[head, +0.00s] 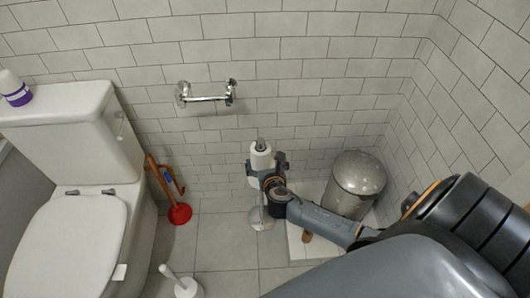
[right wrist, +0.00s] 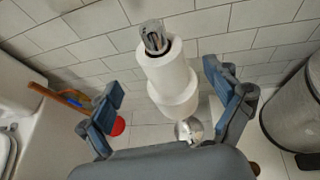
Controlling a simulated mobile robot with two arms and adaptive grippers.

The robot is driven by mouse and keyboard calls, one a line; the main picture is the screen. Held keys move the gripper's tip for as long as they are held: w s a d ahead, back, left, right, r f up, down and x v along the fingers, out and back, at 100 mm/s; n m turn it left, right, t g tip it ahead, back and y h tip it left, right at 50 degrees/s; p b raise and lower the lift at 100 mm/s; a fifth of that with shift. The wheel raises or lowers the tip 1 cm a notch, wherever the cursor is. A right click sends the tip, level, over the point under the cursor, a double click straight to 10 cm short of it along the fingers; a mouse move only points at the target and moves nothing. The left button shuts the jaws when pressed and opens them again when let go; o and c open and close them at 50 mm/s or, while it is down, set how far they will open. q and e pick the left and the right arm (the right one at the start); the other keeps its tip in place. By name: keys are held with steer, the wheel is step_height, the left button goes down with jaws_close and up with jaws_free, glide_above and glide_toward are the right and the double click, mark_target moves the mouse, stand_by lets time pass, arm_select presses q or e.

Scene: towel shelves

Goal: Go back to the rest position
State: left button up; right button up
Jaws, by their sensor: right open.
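My right arm comes in from the lower right in the head view. Its gripper (head: 266,172) is at the toilet paper stand, which holds white paper rolls (head: 261,156) on a metal post. In the right wrist view the gripper (right wrist: 162,80) is open, with its two blue-grey fingers spread apart. The stacked white rolls (right wrist: 170,78) show between the fingers, with gaps on both sides. The stand's round metal base (head: 260,218) is on the floor. My left gripper is not in view.
A white toilet (head: 75,235) stands at the left, with a red plunger (head: 180,213) beside it and a white toilet brush (head: 186,288) in front. An empty metal holder (head: 207,98) is on the tiled wall. A metal bin (head: 357,180) stands right of my gripper.

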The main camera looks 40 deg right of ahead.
stand_by(0.3)
